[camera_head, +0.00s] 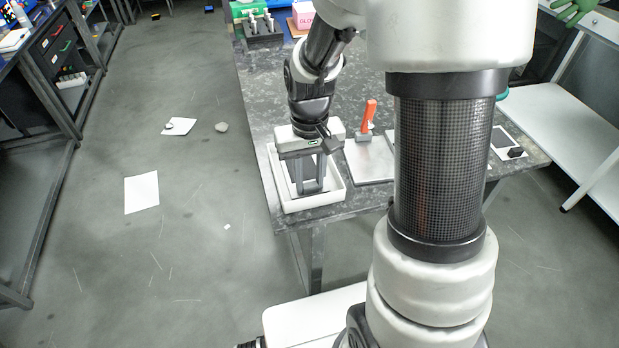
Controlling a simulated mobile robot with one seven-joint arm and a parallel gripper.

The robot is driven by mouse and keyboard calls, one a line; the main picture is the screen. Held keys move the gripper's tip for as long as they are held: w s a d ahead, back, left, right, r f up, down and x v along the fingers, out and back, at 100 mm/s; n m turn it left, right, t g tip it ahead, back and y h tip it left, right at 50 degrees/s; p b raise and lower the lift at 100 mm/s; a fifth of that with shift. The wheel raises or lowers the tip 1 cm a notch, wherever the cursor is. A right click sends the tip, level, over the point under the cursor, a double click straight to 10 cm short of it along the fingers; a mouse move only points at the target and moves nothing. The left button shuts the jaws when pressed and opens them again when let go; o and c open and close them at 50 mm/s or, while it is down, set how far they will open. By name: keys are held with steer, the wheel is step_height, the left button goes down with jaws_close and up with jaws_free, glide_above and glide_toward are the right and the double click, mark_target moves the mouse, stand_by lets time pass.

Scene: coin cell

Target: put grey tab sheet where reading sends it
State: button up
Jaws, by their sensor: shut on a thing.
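My gripper (309,189) points down into a shallow white tray (336,197) at the near left corner of the dark speckled table. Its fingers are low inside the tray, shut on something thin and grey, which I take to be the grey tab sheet. The fingers and the gripper body hide most of it, so its outline and any tabs cannot be made out. No meter or reading is legible in this view.
My arm hides the table's middle. Papers (142,192) lie on the floor.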

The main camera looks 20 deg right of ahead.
steer(key=shift+f, duration=0.25)
steer(key=o, duration=1.1)
steer(key=shift+r, duration=0.1)
steer(key=shift+r, duration=0.1)
